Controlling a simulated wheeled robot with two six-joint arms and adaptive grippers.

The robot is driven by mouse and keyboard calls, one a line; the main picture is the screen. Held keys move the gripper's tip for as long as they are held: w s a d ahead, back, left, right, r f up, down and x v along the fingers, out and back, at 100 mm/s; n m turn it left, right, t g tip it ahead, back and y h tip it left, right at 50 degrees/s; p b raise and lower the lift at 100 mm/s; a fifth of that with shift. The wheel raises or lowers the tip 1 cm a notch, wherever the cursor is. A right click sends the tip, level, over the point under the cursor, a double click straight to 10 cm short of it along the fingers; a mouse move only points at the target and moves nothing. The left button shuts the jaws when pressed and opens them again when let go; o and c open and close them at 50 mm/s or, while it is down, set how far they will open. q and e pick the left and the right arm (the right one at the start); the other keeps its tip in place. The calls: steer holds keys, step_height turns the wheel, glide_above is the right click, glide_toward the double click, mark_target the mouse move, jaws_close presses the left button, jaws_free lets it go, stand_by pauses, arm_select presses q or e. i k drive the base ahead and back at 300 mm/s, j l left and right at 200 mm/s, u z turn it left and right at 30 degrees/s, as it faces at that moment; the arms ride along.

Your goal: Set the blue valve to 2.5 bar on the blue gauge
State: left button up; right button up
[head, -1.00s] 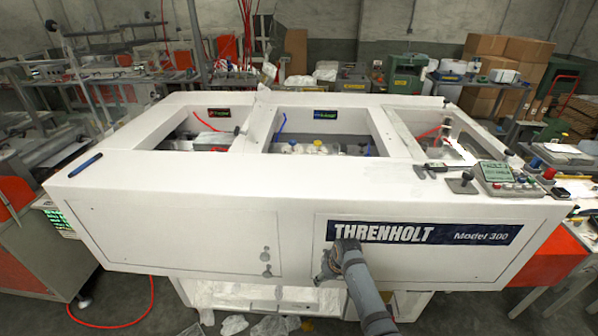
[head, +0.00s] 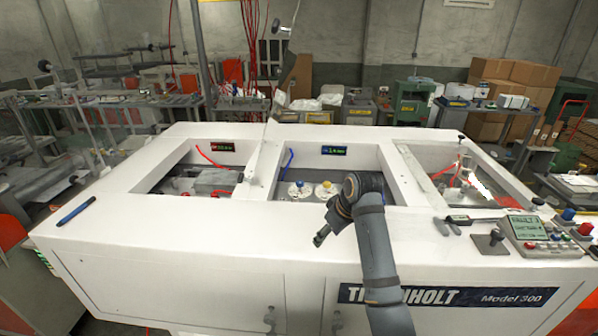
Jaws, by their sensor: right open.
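A white valve or dial with a blue centre (head: 299,189), which looks like the blue valve, sits in the middle bay of the white machine. A small dark display (head: 334,150) with blue and green marks is on that bay's back wall and looks like the blue gauge. Its reading is too small to make out surely. My right gripper (head: 320,238) is open and empty, above the machine's front top edge, nearer to me than the blue valve and slightly right of it. My left gripper is not in view.
A yellow-centred dial (head: 326,189) stands right beside the blue one. The white machine top (head: 200,225) surrounds the bays, with dividing bars between them. A blue pen (head: 76,210) lies at left. A control panel (head: 545,232) with buttons sits at right.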

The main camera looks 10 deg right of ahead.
mark_target(300, 184)
steer(key=i, duration=1.3)
